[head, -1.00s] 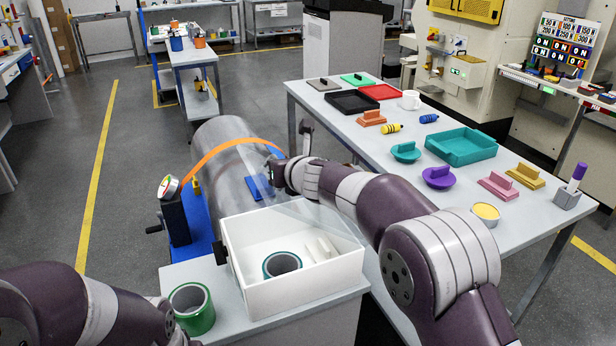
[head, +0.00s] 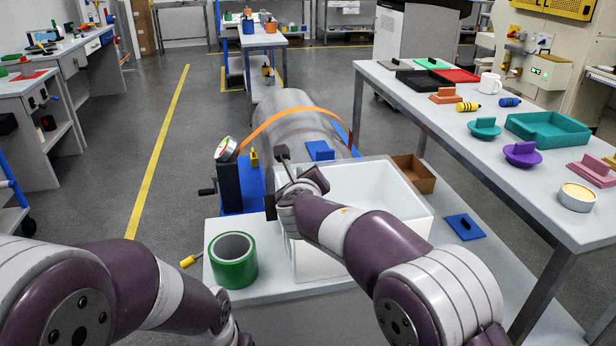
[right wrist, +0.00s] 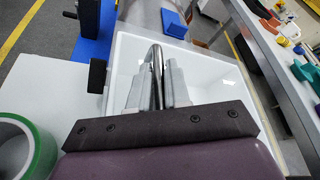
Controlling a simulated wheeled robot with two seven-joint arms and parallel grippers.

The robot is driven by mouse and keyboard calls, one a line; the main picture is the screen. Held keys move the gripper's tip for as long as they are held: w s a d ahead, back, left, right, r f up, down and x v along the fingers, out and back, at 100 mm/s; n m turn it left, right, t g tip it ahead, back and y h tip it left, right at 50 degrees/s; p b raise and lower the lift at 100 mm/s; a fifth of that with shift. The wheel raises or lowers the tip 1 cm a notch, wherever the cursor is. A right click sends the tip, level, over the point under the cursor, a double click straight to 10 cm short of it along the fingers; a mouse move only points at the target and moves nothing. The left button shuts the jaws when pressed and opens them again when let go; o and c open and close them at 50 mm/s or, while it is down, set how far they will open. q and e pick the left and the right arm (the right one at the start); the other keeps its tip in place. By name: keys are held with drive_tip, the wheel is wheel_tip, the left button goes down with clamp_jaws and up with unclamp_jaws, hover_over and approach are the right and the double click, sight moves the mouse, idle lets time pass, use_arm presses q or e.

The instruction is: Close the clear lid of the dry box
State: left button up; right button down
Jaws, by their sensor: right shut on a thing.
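The white dry box (head: 405,210) stands on the small grey bench in front of me. It also shows in the right wrist view (right wrist: 215,85). Its clear lid is hard to make out against the box, and I cannot tell its exact angle. My right gripper (right wrist: 155,85) is over the box, its grey fingers shut on a shiny curved metal handle (right wrist: 157,62), seemingly the lid's. In the head view my right wrist covers the fingertips and part of the box. My left arm is at lower left, its gripper not visible.
A green tape roll (head: 232,260) stands on the bench left of the box. A dark block (head: 270,207) is at the box's left side. A gauge (head: 227,148) and a large grey cylinder (head: 290,115) are behind. A long table (head: 440,115) with colored parts is at right.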

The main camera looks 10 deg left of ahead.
drive_tip(key=shift+f, duration=0.45)
drive_tip(key=c, duration=1.4)
unclamp_jaws()
drive_tip(key=shift+c, duration=0.2)
drive_tip(key=shift+s, duration=0.1)
drive_tip(key=shift+s, duration=0.1)
drive_tip(key=p+v, duration=0.1)
drive_tip(key=v, duration=1.1)
drive_tip(key=shift+s+r, duration=0.15)
drive_tip(key=shift+s, duration=0.1)
